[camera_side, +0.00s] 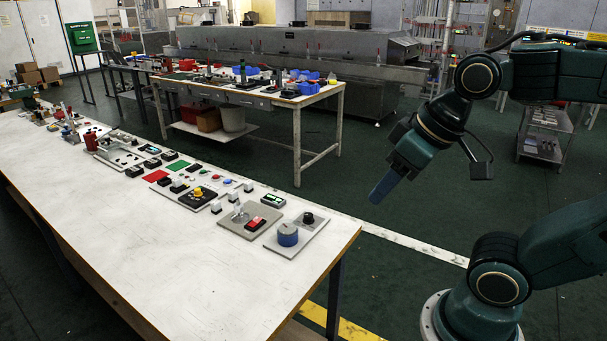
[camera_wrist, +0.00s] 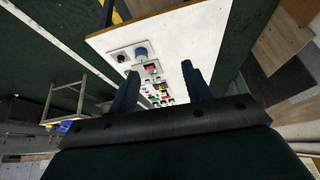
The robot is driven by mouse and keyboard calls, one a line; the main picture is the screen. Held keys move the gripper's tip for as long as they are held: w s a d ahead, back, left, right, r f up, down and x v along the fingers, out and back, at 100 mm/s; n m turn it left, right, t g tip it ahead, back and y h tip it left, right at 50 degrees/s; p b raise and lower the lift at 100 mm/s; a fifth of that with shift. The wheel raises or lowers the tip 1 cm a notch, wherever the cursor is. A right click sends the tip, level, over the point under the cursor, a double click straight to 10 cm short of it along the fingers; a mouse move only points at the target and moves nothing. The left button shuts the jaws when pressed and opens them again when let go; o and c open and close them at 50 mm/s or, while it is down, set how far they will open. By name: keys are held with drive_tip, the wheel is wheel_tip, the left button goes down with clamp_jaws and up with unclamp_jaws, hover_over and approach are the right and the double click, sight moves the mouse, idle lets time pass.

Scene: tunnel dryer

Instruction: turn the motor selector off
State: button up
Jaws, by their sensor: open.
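Farther left, a yellow knob (camera_side: 198,191) sits on a black base. I cannot read labels, so which knob is the motor selector is unclear. My gripper (camera_side: 381,189) hangs in the air right of the bench, pointing down-left, empty and touching nothing. In the wrist view my gripper (camera_wrist: 160,72) has its fingers wide apart, and the blue knob (camera_wrist: 140,52) and black knob (camera_wrist: 121,58) show beyond them.
Beside the knob plate, another plate holds a red rocker switch (camera_side: 256,223) and a metal lever. Several small switches and a green card (camera_side: 176,166) line the bench's back edge. The front of the white bench (camera_side: 170,260) is bare. A second table (camera_side: 335,90) stands behind.

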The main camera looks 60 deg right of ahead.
drive_tip(key=w+d+r+m+g, duration=0.2)
drive_tip(key=w+d+m, duration=0.2)
drive_tip(key=w, duration=0.7)
drive_tip(key=m+g, duration=0.3)
drive_tip(key=m, duration=0.8)
hover_over(309, 215)
wheel_tip(309, 215, down, 20)
drive_tip(key=shift+w+f, duration=0.1)
wheel_tip(309, 215, down, 14)
drive_tip(key=shift+r, duration=0.1)
drive_tip(key=shift+c, duration=0.4)
